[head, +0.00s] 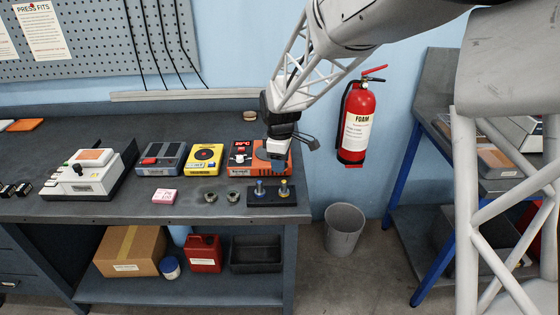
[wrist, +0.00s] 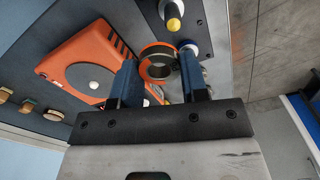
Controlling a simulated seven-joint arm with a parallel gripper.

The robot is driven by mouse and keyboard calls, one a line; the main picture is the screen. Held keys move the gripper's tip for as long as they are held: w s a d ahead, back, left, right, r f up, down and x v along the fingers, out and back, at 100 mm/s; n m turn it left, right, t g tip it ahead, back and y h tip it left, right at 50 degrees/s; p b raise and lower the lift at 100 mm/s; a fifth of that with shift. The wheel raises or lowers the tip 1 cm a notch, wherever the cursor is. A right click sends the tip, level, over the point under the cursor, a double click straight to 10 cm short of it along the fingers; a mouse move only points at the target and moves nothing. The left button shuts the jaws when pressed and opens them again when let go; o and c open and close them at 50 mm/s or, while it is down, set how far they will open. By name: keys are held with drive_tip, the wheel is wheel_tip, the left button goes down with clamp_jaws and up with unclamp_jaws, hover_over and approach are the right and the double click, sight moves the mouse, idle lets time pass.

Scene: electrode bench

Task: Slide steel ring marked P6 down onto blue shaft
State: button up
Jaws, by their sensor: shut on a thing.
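My gripper (wrist: 159,65) is shut on a steel ring (wrist: 156,71), which has an orange band on its rim. No P6 mark is legible on it. In the wrist view the ring is close to the pale-tipped shaft, apparently the blue shaft (wrist: 188,47), and I cannot tell whether they touch. The blue shaft (head: 259,188) stands upright at the left of a black base (head: 271,201) in the head view. A yellow-tipped shaft (head: 283,187) stands at its right. In the head view my gripper (head: 276,163) is above and behind this base, and the held ring is not clear.
Two loose rings (head: 210,197) (head: 232,196) lie left of the base. A pink block (head: 164,196) lies farther left. An orange device (head: 243,158) stands behind the base, with a yellow device (head: 204,158) to its left. The bench's right edge is near.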

drive_tip(key=shift+s+a+r, duration=0.2)
drive_tip(key=shift+s+a, duration=0.15)
drive_tip(key=shift+a, duration=0.75)
drive_tip(key=shift+s+a+r, duration=0.15)
drive_tip(key=shift+s+a, duration=0.2)
drive_tip(key=shift+a, duration=0.8)
drive_tip(key=shift+s+a+r, duration=0.2)
drive_tip(key=shift+s+a, duration=0.15)
drive_tip(key=shift+a, duration=0.75)
drive_tip(key=shift+f, duration=0.2)
drive_tip(key=shift+f, duration=1.6)
